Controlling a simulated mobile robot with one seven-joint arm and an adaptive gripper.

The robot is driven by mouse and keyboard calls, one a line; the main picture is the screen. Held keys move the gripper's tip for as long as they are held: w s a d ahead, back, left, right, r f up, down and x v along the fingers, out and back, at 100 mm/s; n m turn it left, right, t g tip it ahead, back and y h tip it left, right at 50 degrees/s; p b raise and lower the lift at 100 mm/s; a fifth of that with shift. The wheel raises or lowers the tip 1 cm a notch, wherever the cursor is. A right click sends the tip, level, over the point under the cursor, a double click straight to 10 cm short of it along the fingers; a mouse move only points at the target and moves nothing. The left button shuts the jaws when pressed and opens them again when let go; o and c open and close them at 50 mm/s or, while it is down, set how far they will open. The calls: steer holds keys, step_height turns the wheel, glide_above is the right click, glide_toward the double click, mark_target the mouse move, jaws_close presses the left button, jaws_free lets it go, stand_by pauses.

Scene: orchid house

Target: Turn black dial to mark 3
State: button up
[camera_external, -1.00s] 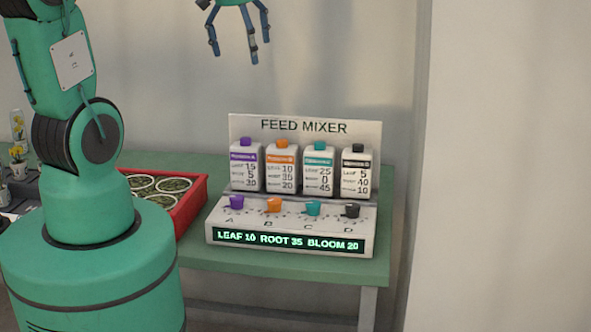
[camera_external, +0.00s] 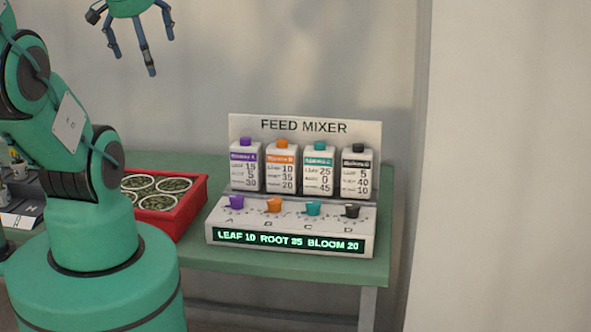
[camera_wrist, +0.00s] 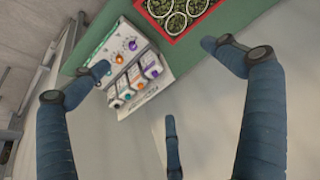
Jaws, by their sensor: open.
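The black dial (camera_external: 351,211) is the rightmost of the knobs on the sloped front of the feed mixer (camera_external: 215,222), above the letter D. The purple dial (camera_external: 236,202), orange dial (camera_external: 273,205) and teal dial (camera_external: 313,208) sit to its left, over A, B and C. The scale marks are too small to read. The lit display (camera_external: 288,241) reads LEAF 10 ROOT 35 BLOOM 20. My gripper (camera_external: 146,70) is open and empty, high to the upper left of the mixer. In the wrist view its fingers (camera_wrist: 165,75) spread wide, with the mixer (camera_wrist: 170,75) beyond them.
Several bottles stand behind the dials, including a black-capped one (camera_external: 357,172). A red tray (camera_external: 197,205) with round pots lies left of the mixer on the green table (camera_external: 290,266). A wall pillar (camera_external: 420,150) rises to the right.

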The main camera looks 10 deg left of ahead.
steer(key=shift+s+a+f, duration=0.15)
steer(key=shift+s+a, duration=0.05)
steer(key=shift+s, duration=0.1)
steer(key=shift+c, duration=0.5)
